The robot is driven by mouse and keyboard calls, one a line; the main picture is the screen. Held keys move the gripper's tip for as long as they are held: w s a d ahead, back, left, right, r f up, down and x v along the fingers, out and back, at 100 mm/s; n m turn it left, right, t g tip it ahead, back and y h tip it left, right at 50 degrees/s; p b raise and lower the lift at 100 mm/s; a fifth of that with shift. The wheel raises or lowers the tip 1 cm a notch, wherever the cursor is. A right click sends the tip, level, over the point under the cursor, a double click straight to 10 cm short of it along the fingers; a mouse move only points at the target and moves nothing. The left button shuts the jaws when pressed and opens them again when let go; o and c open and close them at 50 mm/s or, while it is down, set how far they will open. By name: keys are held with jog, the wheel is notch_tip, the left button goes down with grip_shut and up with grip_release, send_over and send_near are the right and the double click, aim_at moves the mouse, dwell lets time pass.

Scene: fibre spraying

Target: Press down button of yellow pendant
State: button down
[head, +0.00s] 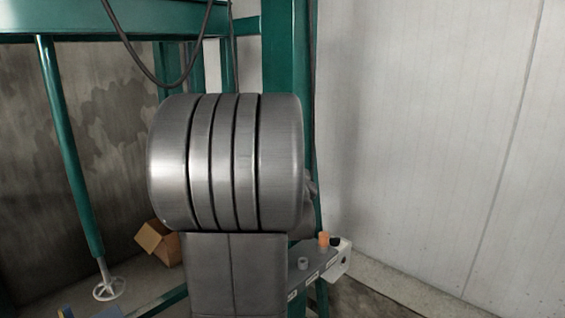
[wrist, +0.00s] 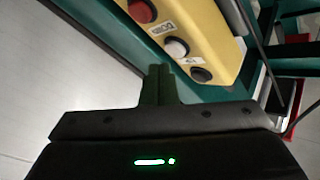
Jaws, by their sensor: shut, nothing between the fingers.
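The yellow pendant (wrist: 198,32) shows at the top of the wrist view, slanting from upper left to lower right. It has a red button (wrist: 142,10), a white button (wrist: 176,47) and a black button (wrist: 201,75), with small white labels beside them. My gripper (wrist: 158,72) is shut and empty. Its fingertips appear just below the white button and left of the black one in the picture. I cannot tell whether they touch the pendant. I cannot make out the pendant or the gripper in the head view.
A green steel frame (head: 286,50) with a hanging dark cable (head: 150,78) stands ahead. A cardboard box (head: 158,243) lies behind at the left. A panel with an orange knob (head: 324,239) is at the lower right. A pale wall (head: 430,130) fills the right side.

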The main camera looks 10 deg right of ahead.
jog(key=shift+w+a, duration=0.1)
dwell(0.5)
jog(key=shift+w+a+b, duration=0.15)
jog(key=shift+w+b, duration=0.1)
jog(key=shift+b, duration=0.15)
